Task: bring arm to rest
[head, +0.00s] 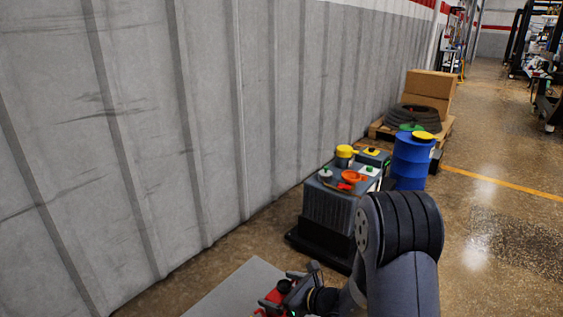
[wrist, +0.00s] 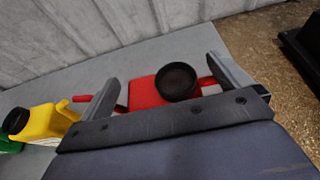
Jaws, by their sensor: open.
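My gripper (wrist: 161,70) is open, with its two fingers spread apart in the wrist view. A red container (wrist: 145,92) with a round black cap shows between and beyond the fingers. I cannot tell whether the fingers touch it. In the head view my gripper (head: 298,286) is low at the bottom edge, by the grey flat surface (head: 238,286), with red showing beside it. My arm bends down from the right and hides part of the scene.
A yellow container (wrist: 42,122) and a green one (wrist: 10,147) stand left of the red one. Beyond my arm are a grey bin (head: 326,208) topped with small items, a blue drum (head: 410,162) and a pallet with boxes (head: 430,88). A concrete wall (head: 200,120) runs along the left. Floor is open at right.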

